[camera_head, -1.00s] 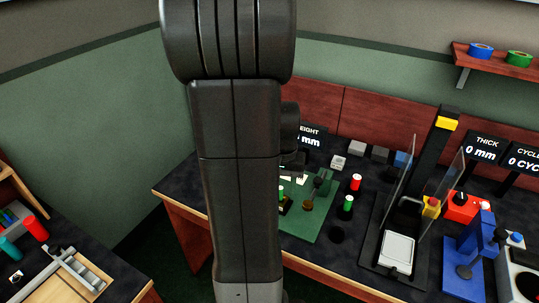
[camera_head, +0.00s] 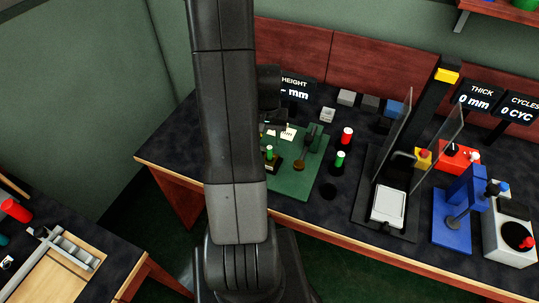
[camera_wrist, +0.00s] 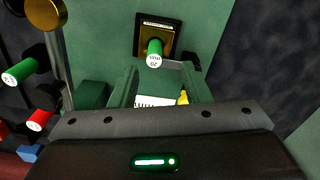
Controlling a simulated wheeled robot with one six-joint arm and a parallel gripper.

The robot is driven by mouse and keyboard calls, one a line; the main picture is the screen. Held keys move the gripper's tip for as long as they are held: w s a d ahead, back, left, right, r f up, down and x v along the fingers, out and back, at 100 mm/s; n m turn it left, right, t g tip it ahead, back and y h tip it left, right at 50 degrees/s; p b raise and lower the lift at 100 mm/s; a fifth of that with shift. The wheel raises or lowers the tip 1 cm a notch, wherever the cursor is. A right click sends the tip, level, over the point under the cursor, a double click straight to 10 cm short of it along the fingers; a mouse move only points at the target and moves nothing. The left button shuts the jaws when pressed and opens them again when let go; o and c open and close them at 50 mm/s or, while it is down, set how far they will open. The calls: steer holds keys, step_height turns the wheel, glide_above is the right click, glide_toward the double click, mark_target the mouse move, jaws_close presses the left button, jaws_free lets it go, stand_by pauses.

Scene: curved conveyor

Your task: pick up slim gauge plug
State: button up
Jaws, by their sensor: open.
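A green plug with a white, marked top (camera_wrist: 154,52) stands upright in a dark, gold-faced holder (camera_wrist: 172,35); it also shows in the head view (camera_head: 269,152) on the green mat (camera_head: 290,188). Another green plug (camera_head: 340,158) and a red plug (camera_head: 347,135) stand right of the mat. They show at left in the wrist view as green (camera_wrist: 20,72) and red (camera_wrist: 40,120). I cannot tell for sure which plug is the slim one. My gripper (camera_wrist: 160,69) is open and empty, its jaws pointing toward the plug in the holder.
A brass-coloured disc (camera_head: 299,165) lies on the mat near a dark green upright (camera_head: 312,138). A clear-shielded station (camera_head: 388,206), a blue press (camera_head: 455,215) and a white-grey box (camera_head: 508,240) stand to the right. The bench front between mat and station is mostly clear.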

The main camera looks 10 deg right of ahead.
mark_target(269, 147)
steer(key=shift+s+d+f+p, duration=0.15)
steer(key=shift+f+p, duration=0.1)
steer(key=shift+f, duration=1.05)
steer(key=shift+s+d+f+p, duration=0.1)
steer(key=shift+s+f+p, duration=0.1)
steer(key=shift+f, duration=1.1)
steer(key=shift+c, duration=0.4)
jaws_close()
